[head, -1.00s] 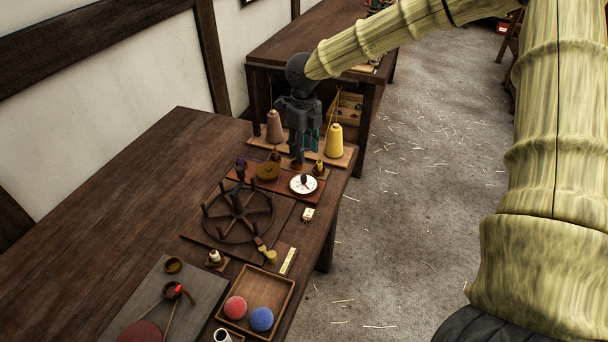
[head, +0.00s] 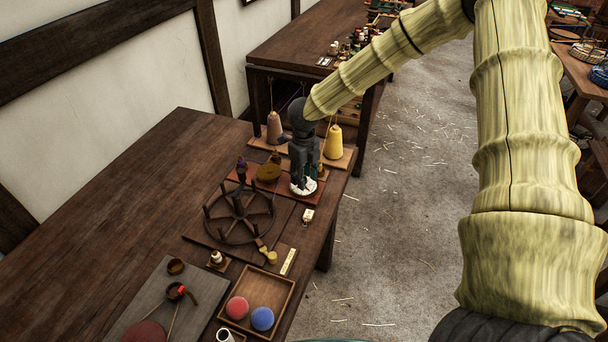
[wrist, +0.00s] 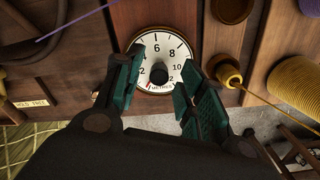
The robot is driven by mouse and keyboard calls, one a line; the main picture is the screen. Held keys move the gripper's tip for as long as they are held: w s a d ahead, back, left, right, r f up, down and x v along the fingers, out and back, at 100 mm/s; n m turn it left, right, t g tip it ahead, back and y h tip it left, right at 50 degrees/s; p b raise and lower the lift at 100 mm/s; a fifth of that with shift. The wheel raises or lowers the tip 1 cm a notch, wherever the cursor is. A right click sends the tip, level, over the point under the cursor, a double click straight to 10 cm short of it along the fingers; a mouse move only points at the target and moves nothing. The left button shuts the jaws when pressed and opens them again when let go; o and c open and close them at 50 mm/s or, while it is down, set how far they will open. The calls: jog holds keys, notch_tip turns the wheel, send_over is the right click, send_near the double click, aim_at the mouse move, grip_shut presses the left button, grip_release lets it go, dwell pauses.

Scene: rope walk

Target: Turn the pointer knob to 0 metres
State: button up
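The round white dial (wrist: 160,43) is marked in metres with black numbers and sits on a reddish-brown board. A black knob (wrist: 159,74) stands at its middle. A small red mark shows at the lower left of the face, beside the word METRES; I cannot tell whether it belongs to the knob. My gripper (wrist: 160,82) is open, its green-padded fingers on either side of the knob with gaps. In the head view my gripper (head: 303,184) points down over the dial (head: 306,190) and hides most of it and the knob.
A yellow thread cone (head: 334,143) and a mauve cone (head: 274,128) stand just behind. A dark spoked wheel with pegs (head: 240,216) lies to the left. A wooden tray (head: 283,284) holds red and blue balls. The table's left part is clear.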

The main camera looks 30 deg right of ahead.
jog(key=shift+c, duration=0.4)
grip_shut()
jog(key=shift+r+n+p, duration=0.15)
jog(key=shift+n+p, duration=0.35)
jog(key=shift+p, duration=0.35)
jog(key=shift+n+p, duration=0.3)
jog(key=shift+n, duration=0.2)
jog(key=shift+o, duration=0.4)
grip_release()
notch_tip(320, 180, up, 12)
